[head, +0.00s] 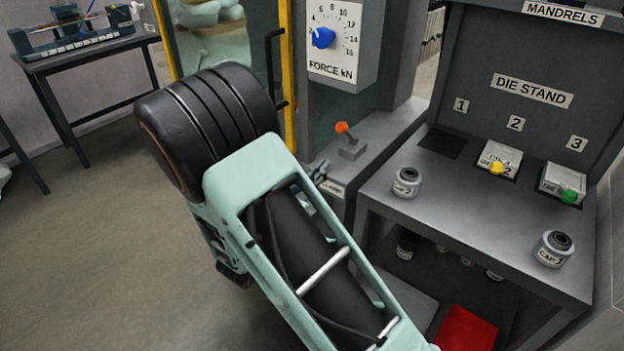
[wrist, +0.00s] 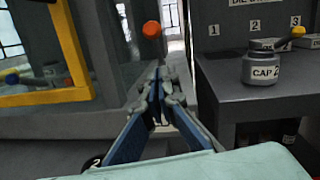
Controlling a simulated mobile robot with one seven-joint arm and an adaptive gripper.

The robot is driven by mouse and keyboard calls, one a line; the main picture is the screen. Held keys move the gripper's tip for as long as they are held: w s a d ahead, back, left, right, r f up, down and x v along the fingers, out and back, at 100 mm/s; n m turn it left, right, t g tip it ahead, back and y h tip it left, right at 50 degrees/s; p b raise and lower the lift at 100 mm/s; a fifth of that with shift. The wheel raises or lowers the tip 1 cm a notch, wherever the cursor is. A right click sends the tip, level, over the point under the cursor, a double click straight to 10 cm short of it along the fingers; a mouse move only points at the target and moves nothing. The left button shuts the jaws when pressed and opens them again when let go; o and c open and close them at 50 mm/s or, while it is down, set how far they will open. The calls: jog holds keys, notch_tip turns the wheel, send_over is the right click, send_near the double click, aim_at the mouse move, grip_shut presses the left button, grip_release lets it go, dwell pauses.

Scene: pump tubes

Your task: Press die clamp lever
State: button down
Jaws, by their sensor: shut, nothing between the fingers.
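The die clamp lever (head: 342,128) has an orange ball knob and rises tilted from a small grey block on the press base, left of the die stand. In the wrist view its orange knob (wrist: 152,29) shows just beyond and above my fingertips. The rest of the lever is hard to make out there. My gripper (wrist: 158,84) is shut with nothing between its fingers and points toward the knob. It looks apart from the knob. In the head view my arm covers most of the gripper.
The die stand (head: 400,213) is to the right, with a yellow-knobbed die (head: 500,155), a green-knobbed die (head: 563,182) and two jars, one left (head: 407,183) and one right (head: 553,249). The force dial (head: 323,37) is above the lever. A yellow-framed guard (wrist: 50,95) stands left.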

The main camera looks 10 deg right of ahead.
aim_at(348, 133)
jog(key=w+d, duration=0.1)
jog(key=w+d+r, duration=0.1)
jog(key=w, duration=0.1)
jog(key=w+d+r, duration=0.1)
jog(key=shift+w+d+r, duration=0.15)
jog(key=shift+w+r, duration=0.05)
jog(key=shift+r, duration=0.05)
jog(key=shift+w+d+r, duration=0.2)
jog(key=shift+w+r, duration=0.2)
jog(key=shift+r, duration=0.15)
jog(key=shift+d+r+g+p, duration=0.1)
jog(key=shift+r+g+p, duration=0.25)
jog(key=shift+p, duration=0.55)
